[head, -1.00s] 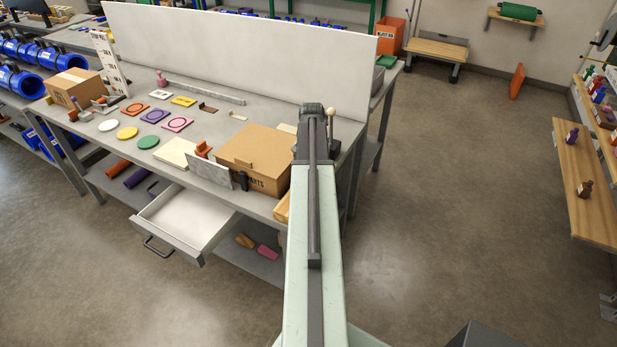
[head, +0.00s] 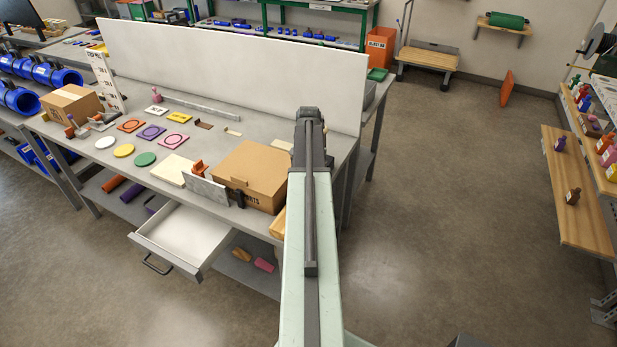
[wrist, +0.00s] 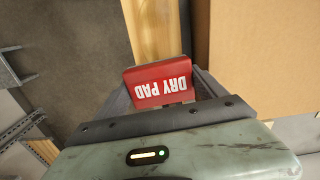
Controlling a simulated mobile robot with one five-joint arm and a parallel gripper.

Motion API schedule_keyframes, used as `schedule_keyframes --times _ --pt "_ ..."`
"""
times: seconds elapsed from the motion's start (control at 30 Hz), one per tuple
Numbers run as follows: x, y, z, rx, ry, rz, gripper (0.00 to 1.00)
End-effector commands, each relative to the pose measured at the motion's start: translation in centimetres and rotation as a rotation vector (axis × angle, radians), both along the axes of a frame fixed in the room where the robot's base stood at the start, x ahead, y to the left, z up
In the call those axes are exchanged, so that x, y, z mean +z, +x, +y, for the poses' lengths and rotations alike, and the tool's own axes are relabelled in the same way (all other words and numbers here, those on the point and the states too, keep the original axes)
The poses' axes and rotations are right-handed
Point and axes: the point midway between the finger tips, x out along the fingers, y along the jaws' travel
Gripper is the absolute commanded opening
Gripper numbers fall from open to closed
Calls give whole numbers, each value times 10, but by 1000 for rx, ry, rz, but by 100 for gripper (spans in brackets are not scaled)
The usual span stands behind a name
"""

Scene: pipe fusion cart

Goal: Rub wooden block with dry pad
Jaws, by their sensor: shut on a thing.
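The red dry pad (wrist: 158,82), with white lettering, is between the jaws of my gripper (wrist: 160,92) in the wrist view. The gripper is shut on it. The light wooden block (wrist: 152,28) shows just beyond the pad in the wrist view; I cannot tell whether the pad touches it. In the head view the wooden block (head: 278,222) lies at the bench's front edge, partly hidden by my arm. My gripper and the pad are hidden behind the arm in the head view.
A cardboard box (head: 248,175) stands beside the block, and fills the right of the wrist view (wrist: 262,55). A grey plate (head: 206,187) stands left of it. An open drawer (head: 185,238) juts from the bench front.

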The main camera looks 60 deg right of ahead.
Motion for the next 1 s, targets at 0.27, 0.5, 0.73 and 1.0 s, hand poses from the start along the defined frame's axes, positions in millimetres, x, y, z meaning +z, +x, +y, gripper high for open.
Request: schedule_keyframes --times 0.27,0.5,0.73,1.0 --pt "14 0 0 0 0 0 43" --pt "21 0 0 0 0 0 43" --pt "46 0 0 0 0 0 43" --pt "43 0 0 0 0 0 43"
